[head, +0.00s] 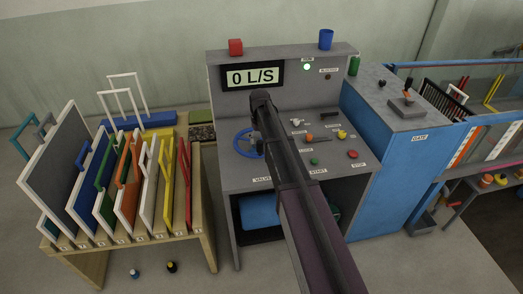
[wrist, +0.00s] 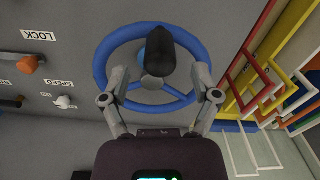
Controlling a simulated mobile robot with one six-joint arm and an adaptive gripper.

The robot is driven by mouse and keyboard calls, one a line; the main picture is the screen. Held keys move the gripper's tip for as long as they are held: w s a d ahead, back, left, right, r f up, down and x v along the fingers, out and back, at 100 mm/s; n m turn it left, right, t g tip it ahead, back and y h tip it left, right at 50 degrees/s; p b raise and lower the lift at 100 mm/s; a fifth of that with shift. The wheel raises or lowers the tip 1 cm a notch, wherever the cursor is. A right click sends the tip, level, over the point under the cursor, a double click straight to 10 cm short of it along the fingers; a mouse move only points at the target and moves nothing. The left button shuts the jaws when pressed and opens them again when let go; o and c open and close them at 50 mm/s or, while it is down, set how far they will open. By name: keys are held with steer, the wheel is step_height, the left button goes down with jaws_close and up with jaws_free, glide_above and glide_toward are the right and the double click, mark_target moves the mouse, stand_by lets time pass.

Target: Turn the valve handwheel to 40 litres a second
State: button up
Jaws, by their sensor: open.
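The valve handwheel (wrist: 101,62) is a blue ring with spokes, a grey hub and a dark knob in the wrist view. In the head view the blue handwheel (head: 238,146) sits at the left of the grey console, partly hidden by my arm. My gripper (wrist: 160,86) is open, its two fingers apart over the near part of the wheel, one on each side of the knob. I cannot tell whether they touch it. The display (head: 252,76) reads 0 L/S. The fingers are hidden in the head view.
The console (head: 230,180) also carries several knobs, a green button (head: 314,162) and a red button (head: 352,154). A rack of coloured framed panels (head: 75,180) stands close on the left.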

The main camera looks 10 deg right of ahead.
steer(key=shift+f+b, duration=1.7)
steer(key=shift+f, duration=0.3)
jaws_close()
steer(key=shift+d, duration=0.25)
steer(key=shift+a, duration=0.15)
